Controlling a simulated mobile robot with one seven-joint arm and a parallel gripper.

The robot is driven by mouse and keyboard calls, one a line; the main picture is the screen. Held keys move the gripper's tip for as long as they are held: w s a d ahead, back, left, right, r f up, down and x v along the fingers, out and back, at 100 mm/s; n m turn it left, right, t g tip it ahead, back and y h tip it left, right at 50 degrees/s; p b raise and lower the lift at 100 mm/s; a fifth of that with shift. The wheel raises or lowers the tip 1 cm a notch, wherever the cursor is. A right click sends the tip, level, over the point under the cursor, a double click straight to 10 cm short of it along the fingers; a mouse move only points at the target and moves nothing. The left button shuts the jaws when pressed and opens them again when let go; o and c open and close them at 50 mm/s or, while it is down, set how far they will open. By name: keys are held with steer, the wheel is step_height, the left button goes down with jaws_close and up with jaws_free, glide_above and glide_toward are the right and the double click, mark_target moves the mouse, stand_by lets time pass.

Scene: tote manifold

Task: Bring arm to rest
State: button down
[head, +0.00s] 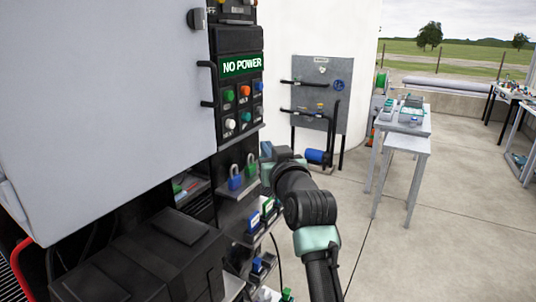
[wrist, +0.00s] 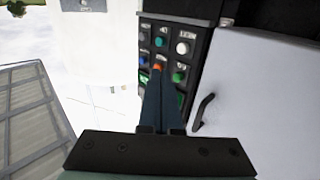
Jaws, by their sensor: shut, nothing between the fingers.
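My arm reaches up from the bottom of the head view, bent at its dark joints, with its end close to the right side of the control cabinet (head: 110,100). My gripper (wrist: 158,78) is shut and empty in the wrist view. Its fingers lie across the view of a dark button panel (wrist: 170,25), which appears turned over there; I cannot tell whether they touch it. In the head view the fingertips are not clear. The same panel (head: 240,45) carries a green "NO POWER" sign (head: 242,65) and several coloured buttons.
Below the panel are shelves with a blue padlock (head: 235,182) and a green padlock (head: 251,171). A grey pegboard stand (head: 318,75) is behind my arm. Grey tables (head: 402,147) stand at right. Open concrete floor (head: 430,250) lies right of my arm.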

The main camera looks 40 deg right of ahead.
steer(key=s+a+r+n+t+y, duration=0.1)
steer(key=a+r+n+t+y, duration=0.15)
steer(key=a+r, duration=0.65)
steer(key=s+a+r+n+t+y, duration=0.1)
steer(key=s+a+r+t, duration=0.15)
steer(key=a+r, duration=0.7)
steer(key=s+a+r+t+y, duration=0.1)
steer(key=s+a+r+t, duration=0.2)
steer(key=s+a, duration=0.6)
steer(key=s+a+r+t+y, duration=0.2)
steer(key=s+a+r, duration=0.2)
steer(key=s+a, duration=0.5)
steer(key=shift+a+r+n+t, duration=0.2)
steer(key=shift+a+n+t, duration=0.15)
steer(key=shift+n+t, duration=0.1)
